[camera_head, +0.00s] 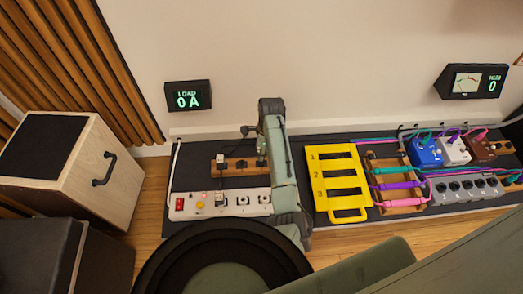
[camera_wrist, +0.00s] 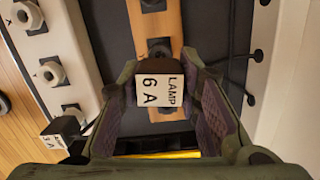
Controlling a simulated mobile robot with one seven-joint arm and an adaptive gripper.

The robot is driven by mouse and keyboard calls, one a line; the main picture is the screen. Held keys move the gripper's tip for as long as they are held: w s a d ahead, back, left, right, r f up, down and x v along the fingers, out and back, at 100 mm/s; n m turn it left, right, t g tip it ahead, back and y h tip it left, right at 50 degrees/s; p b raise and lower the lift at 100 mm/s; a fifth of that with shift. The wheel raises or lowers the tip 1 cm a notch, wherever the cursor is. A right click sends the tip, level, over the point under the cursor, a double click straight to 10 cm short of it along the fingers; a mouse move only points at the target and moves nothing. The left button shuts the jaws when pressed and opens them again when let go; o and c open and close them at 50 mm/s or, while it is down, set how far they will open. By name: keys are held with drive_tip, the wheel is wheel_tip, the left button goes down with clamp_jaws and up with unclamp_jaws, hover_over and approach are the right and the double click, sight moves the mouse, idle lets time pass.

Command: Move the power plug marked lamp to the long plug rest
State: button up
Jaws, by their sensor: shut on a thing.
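My gripper (camera_wrist: 160,62) is shut on the lamp plug (camera_wrist: 160,90), a dark plug with a white label reading "LAMP 6 A". In the wrist view the plug is over the wooden plug rest (camera_wrist: 152,28); I cannot tell whether it touches the wood. In the head view my arm partly hides the rest (camera_head: 231,173), which lies behind the white power strip (camera_head: 191,203). A second plug (camera_wrist: 60,130), marked "3 A", is at the lower left of the wrist view.
The power strip has a red switch (camera_head: 180,204) and several sockets. A yellow numbered rack (camera_head: 322,198) lies right of my arm, with a wooden cable rack (camera_head: 391,167) beyond it. A screen (camera_head: 188,96) at the wall reads "LOAD 0A". A speaker cabinet (camera_head: 60,170) stands left.

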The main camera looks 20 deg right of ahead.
drive_tip(key=shift+f+b, duration=1.9)
drive_tip(key=shift+b, duration=0.4)
drive_tip(key=shift+f, duration=0.6)
drive_tip(key=o, duration=1.2)
drive_tip(key=r, duration=0.4)
drive_tip(key=d+r, duration=0.1)
drive_tip(key=r, duration=0.7)
drive_tip(key=shift+s+d, duration=0.15)
drive_tip(key=shift+s, duration=0.1)
